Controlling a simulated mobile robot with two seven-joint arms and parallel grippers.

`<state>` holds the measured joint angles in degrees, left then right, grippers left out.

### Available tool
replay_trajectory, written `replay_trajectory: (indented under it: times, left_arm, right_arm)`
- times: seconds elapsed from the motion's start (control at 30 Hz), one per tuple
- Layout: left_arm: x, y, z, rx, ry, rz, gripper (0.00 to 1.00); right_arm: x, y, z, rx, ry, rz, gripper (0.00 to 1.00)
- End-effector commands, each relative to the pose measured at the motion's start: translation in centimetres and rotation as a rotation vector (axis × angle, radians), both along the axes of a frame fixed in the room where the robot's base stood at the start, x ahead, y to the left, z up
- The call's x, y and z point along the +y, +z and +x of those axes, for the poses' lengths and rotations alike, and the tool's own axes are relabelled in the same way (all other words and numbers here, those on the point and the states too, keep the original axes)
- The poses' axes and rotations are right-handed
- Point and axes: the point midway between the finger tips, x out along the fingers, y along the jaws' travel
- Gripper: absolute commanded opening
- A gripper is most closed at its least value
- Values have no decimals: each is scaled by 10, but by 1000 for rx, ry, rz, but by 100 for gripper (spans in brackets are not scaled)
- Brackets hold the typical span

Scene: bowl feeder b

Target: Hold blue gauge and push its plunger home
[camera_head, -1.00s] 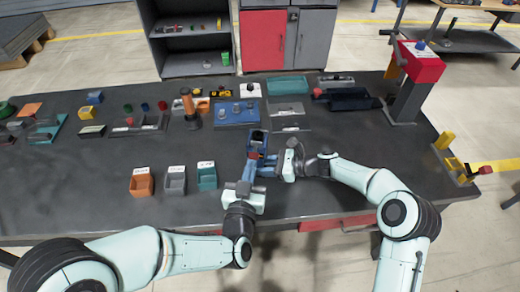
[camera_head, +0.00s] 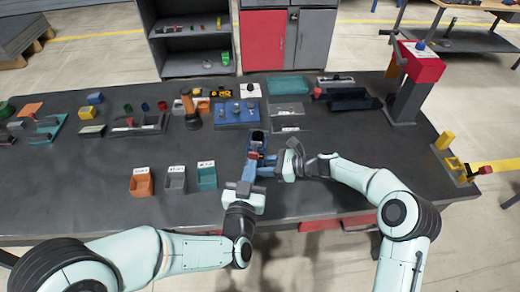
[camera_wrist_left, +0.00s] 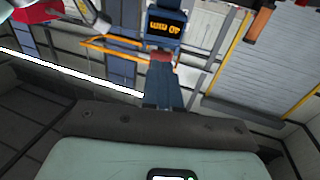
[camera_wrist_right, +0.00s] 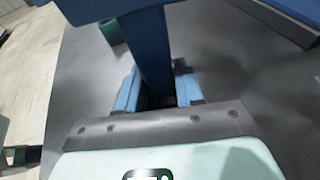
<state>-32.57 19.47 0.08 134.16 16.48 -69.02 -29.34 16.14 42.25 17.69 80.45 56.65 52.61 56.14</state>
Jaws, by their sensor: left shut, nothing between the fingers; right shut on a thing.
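The blue gauge (camera_head: 257,141) is held upright above the near middle of the table, with its dark display facing up. In the left wrist view its lit display (camera_wrist_left: 163,28) shows inverted. The red plunger end (camera_wrist_left: 160,55) sits below it. My left gripper (camera_head: 250,165) is shut and empty, its blue fingertips (camera_wrist_left: 161,72) at the red plunger end; I cannot tell whether they touch. My right gripper (camera_head: 270,168) is shut on the gauge from the right. The gauge's blue stem (camera_wrist_right: 150,50) fills the right wrist view between the fingers.
Orange (camera_head: 142,184), grey (camera_head: 175,180) and teal (camera_head: 207,177) bins stand left of my left gripper. A blue block tray (camera_head: 236,118) lies behind. A red-topped press (camera_head: 418,62) stands at the right. The table front right is clear.

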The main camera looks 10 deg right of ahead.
Motion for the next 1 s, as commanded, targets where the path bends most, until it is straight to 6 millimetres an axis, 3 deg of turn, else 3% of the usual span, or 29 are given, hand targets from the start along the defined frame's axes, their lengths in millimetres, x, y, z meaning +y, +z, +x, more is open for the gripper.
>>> replay_trajectory:
  times: [1.0]
  left_arm:
    - [-3, 0, 11, 0, 1, 0, 0]
  right_arm:
    - [0, 1, 0, 0, 0, 1, 0]
